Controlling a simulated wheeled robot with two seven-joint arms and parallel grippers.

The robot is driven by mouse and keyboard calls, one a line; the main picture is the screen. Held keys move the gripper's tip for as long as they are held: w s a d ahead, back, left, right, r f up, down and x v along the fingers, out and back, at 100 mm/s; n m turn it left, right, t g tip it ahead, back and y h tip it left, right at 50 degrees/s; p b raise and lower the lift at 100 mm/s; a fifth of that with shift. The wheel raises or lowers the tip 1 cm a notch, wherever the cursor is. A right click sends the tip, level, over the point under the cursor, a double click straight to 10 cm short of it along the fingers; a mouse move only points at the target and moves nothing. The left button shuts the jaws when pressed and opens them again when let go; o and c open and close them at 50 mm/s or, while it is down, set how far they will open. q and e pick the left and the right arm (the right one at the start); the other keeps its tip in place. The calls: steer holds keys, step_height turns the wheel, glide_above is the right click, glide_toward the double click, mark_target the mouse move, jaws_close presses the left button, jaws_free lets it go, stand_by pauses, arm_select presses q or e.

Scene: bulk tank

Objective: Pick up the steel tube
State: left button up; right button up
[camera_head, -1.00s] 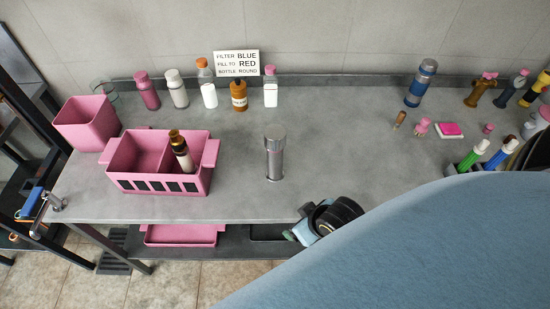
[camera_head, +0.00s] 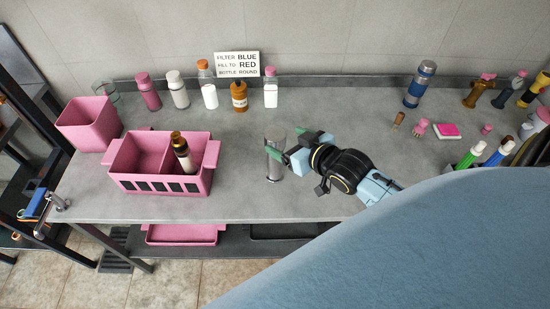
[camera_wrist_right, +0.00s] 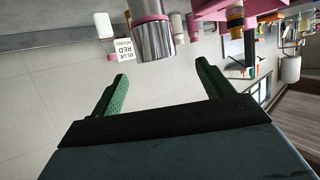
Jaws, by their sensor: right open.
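The steel tube (camera_head: 275,166) stands upright on the grey counter, right of the pink divided caddy. My right gripper (camera_head: 274,165) reaches in from the right and partly covers the tube in the head view. In the right wrist view, the gripper's green fingers (camera_wrist_right: 161,70) are spread open with nothing held. The shiny tube (camera_wrist_right: 153,38) shows there just past the fingertips, roughly in line with the gap. Whether a finger touches it I cannot tell. My left gripper is not in view.
Several bottles and a sign (camera_head: 237,64) line the back. A blue-banded steel flask (camera_head: 420,84) stands back right. Bare counter lies between the caddy and the tube.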

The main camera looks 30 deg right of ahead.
mark_target(274, 133)
steer(key=x, duration=0.8)
steer(key=shift+w+d, duration=0.15)
steer(key=shift+d, duration=0.05)
steer(key=c, duration=1.5)
